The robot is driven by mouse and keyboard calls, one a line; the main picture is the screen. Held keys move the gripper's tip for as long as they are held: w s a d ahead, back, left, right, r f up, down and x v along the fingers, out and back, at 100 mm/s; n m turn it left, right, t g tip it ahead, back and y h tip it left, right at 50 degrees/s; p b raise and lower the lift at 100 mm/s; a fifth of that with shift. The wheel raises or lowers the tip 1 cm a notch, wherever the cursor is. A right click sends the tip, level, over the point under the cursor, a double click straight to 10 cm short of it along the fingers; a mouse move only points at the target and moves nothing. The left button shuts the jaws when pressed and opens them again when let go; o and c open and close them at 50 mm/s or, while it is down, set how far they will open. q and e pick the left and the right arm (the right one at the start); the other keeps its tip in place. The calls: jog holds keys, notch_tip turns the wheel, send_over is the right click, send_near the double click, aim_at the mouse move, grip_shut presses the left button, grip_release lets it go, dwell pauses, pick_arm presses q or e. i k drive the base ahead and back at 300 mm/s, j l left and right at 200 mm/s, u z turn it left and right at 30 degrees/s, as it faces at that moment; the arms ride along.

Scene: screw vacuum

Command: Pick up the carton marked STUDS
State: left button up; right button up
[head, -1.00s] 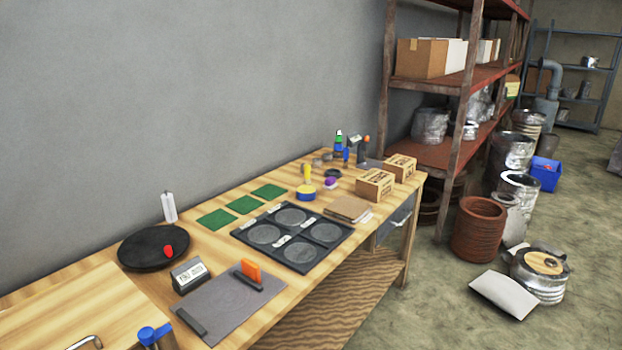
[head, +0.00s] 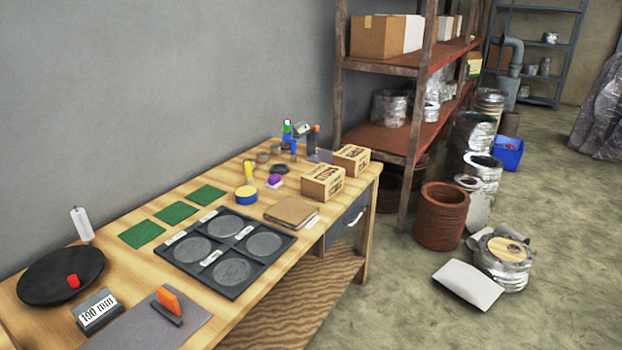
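Two small brown cartons with dark printing stand at the far right end of the wooden workbench. The nearer carton (head: 322,183) is close to the bench's front edge. The farther carton (head: 351,159) stands just behind it to the right, near the end. The printing on both is too small to read, so I cannot tell which is marked STUDS. Neither of my grippers is in view.
The wooden workbench (head: 120,254) holds a black tray with round discs (head: 262,262), green mats (head: 174,212), a brown book (head: 291,211), a black round plate (head: 40,282) and a 190 mm sign (head: 97,311). A rusty shelf (head: 398,143) stands beyond.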

aim_at(323, 181)
jog(key=i+l+u, duration=0.1)
jog(key=u, duration=0.25)
jog(key=i+l+u, duration=0.15)
jog(key=u, duration=0.15)
jog(key=i+l+u, duration=0.15)
jog(key=l+u, duration=0.15)
jog(key=i+l+u, duration=0.1)
jog(key=l, duration=0.25)
jog(key=i+l+u, duration=0.1)
jog(key=l, duration=0.25)
jog(key=i+l+u, duration=0.15)
jog(key=l, duration=0.2)
jog(key=i+l+u, duration=0.1)
jog(key=l, duration=0.3)
jog(key=i+l, duration=0.1)
jog(key=l, duration=0.3)
jog(key=i+l, duration=0.15)
jog(key=l, duration=0.25)
jog(key=i+l, duration=0.1)
jog(key=l, duration=0.35)
jog(key=i+l, duration=0.1)
jog(key=l, duration=0.3)
jog(key=i+l, duration=0.15)
jog(key=l, duration=0.25)
jog(key=i+l+u, duration=0.1)
jog(key=l, duration=0.3)
jog(key=i+l, duration=0.1)
jog(key=l, duration=0.35)
